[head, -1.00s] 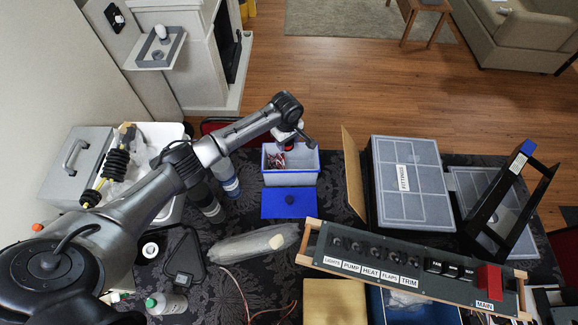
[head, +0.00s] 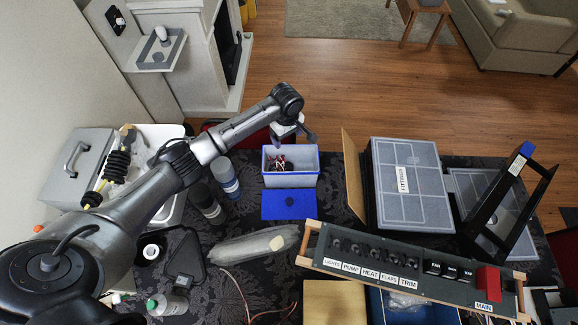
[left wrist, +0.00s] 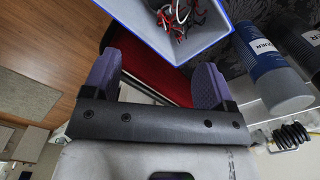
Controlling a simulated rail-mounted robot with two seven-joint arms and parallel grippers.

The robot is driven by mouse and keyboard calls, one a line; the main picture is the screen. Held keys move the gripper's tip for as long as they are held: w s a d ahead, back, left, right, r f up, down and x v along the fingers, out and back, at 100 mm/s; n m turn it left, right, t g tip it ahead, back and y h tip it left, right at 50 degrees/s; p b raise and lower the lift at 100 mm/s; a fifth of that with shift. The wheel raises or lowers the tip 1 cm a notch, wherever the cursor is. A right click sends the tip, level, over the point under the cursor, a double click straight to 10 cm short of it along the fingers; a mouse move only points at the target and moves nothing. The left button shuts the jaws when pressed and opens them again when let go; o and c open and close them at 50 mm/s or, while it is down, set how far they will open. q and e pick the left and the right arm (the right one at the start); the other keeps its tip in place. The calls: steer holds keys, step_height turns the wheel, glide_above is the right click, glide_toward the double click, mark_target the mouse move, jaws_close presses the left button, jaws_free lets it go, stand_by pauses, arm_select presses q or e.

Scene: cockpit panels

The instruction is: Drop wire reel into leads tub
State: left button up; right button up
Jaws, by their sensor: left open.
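The leads tub (head: 307,179), a pale box with a blue rim, stands at the back of the table in the head view. Red, black and white leads (head: 277,165) lie in it. The tub (left wrist: 190,50) and the leads (left wrist: 176,18) also show at the top of the left wrist view. I cannot make out a wire reel for certain; a dark shape among the leads is too small to tell. My left gripper (head: 290,133) is just behind and above the tub's far rim. Its purple fingers (left wrist: 155,78) are apart with nothing between them. My right gripper is not in view.
A blue lid (head: 289,204) lies in front of the tub. Bottles (head: 225,178) stand to its left, and an upright brown flap (head: 353,172) and the fittings case (head: 410,185) are to its right. A switch panel (head: 415,262) lies at the front right.

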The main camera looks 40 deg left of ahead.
arm_select(q)
step_height(320, 180, up, 10)
steer(key=shift+p, duration=0.3)
stand_by(0.6)
steer(key=shift+f, duration=0.1)
